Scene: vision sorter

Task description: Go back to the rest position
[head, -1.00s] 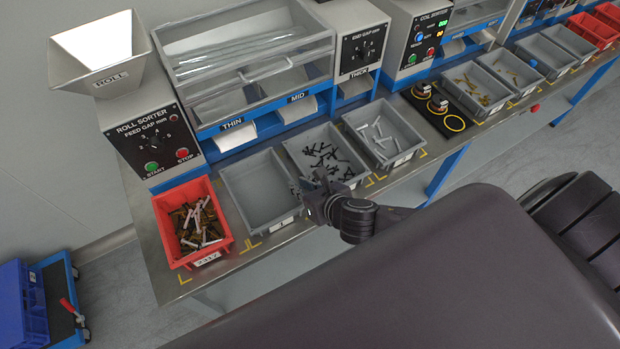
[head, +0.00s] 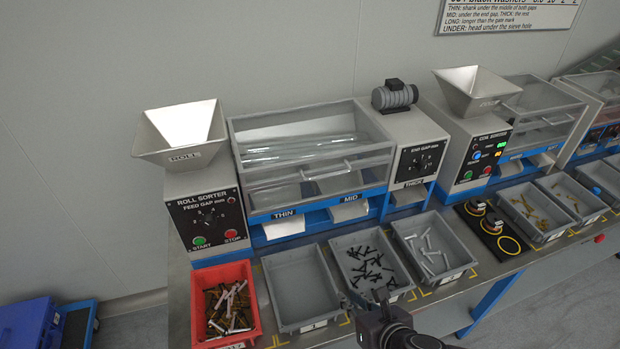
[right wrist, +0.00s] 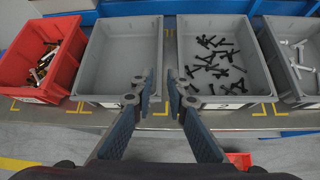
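My right gripper (head: 368,305) is at the bottom of the head view, in front of the grey bin of black screws (head: 392,298). In the right wrist view its two fingers (right wrist: 161,88) stand apart with nothing between them. They are over the front edges of the empty grey bin (right wrist: 105,98) and the black screw bin, near the gap between them. My left gripper is not in either current view.
A red bin (head: 197,318) of mixed screws is at the left of the bench. A bin of silver screws (head: 465,262) is to the right. The roll sorter (head: 205,215) and coil sorter (head: 485,150) stand behind. Floor shows before the bench.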

